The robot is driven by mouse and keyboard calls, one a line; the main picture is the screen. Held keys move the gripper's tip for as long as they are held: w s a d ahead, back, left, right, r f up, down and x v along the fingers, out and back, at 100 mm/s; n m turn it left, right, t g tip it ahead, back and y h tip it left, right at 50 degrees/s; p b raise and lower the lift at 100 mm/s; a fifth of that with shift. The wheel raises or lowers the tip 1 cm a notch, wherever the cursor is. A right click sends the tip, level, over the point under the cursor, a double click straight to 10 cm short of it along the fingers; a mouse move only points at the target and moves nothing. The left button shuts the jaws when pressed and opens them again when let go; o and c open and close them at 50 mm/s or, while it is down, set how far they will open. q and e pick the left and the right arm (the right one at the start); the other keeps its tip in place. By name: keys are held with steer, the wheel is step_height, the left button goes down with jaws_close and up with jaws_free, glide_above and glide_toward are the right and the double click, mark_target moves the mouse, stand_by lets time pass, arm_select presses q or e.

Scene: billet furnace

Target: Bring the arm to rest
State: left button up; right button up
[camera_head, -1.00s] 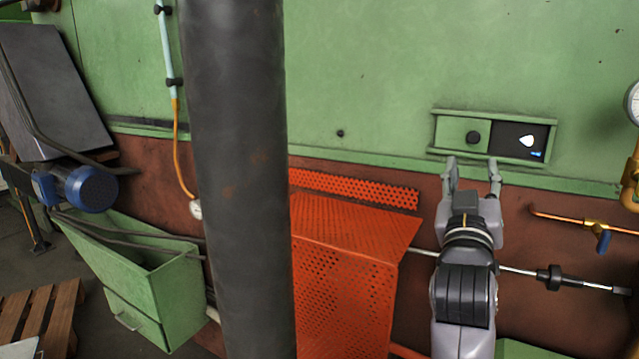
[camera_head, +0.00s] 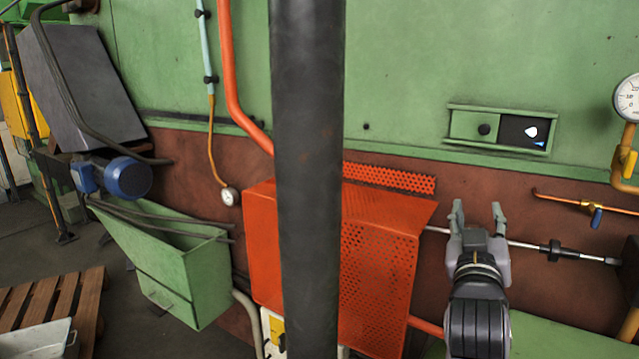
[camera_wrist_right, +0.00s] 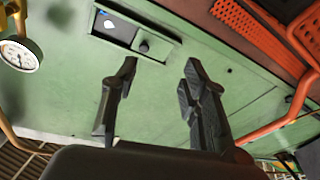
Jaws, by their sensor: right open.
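My right gripper (camera_head: 478,216) is open and empty in the head view, fingers pointing up in front of the brown lower wall. It is below the small sliding hatch (camera_head: 484,129) on the green furnace wall and apart from it. The hatch plate with its dark knob sits at the left of its frame, and a dark opening with a white and blue shape shows at the right. In the right wrist view the gripper (camera_wrist_right: 160,85) is open with nothing between its fingers, and the hatch knob (camera_wrist_right: 144,46) shows beyond them. My left gripper is not in view.
A dark vertical post (camera_head: 308,180) stands in front of the orange perforated guard (camera_head: 385,240). A thin rod (camera_head: 525,246) runs behind the right gripper. A gauge (camera_head: 628,98) and yellow pipe are at the right. A green bin (camera_head: 190,270) and wooden pallet (camera_head: 50,300) are at lower left.

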steer(key=s+a+f+n+g+y, duration=0.1)
steer(key=s+f+g+y, duration=0.4)
steer(key=f, duration=1)
steer(key=s+a+f+n+g, duration=0.1)
steer(key=s+f+g, duration=0.2)
steer(key=s+f, duration=0.8)
steer(key=s+a+f+n+g+y, duration=0.15)
steer(key=s+f+g, duration=0.25)
steer(key=s+f, duration=0.5)
steer(key=s+a+f+g+y, duration=0.2)
steer(key=s+a+f+g, duration=0.1)
steer(key=s+f, duration=0.65)
step_height(320, 180, down, 27)
steer(key=s+g+b, duration=0.1)
steer(key=b, duration=0.2)
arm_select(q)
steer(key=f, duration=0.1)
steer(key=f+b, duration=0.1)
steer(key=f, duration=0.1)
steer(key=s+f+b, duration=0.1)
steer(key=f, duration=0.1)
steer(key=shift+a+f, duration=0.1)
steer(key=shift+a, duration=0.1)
arm_select(e)
steer(key=s+d+f+g, duration=0.1)
steer(key=s+d+f, duration=0.2)
steer(key=s+f, duration=1.4)
step_height(320, 180, down, 2)
steer(key=shift+g+h, duration=0.3)
steer(key=shift+h, duration=0.05)
